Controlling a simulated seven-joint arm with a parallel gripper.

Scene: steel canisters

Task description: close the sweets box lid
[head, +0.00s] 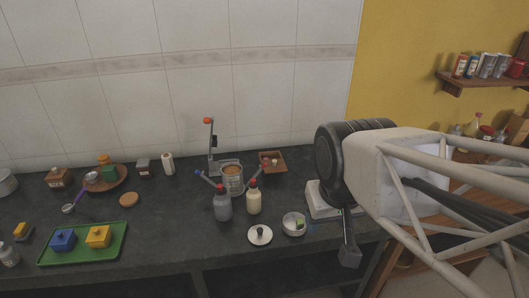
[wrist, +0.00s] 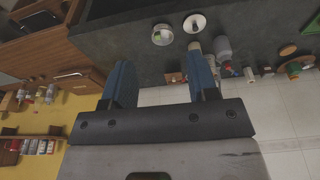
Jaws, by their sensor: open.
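A round steel canister (head: 294,229), likely the sweets box, stands uncovered near the bench's front edge, with small yellow and green pieces inside. A round pale lid with a dark knob (head: 260,240) lies flat on the bench to its left, apart from it. In the wrist view the canister (wrist: 162,40) and the lid (wrist: 188,20) show beyond the fingers. My gripper (head: 348,254) hangs to the right of the canister, near the bench's right end. In the wrist view my gripper (wrist: 160,65) is open, with nothing between its two blue fingers.
Grey (head: 222,208) and cream (head: 254,202) bottles stand behind the lid. A steel can (head: 232,184) and a brown tray (head: 280,155) are farther back. A white device (head: 322,205) sits beside my gripper. A green tray (head: 80,252) with blue and yellow boxes lies at left.

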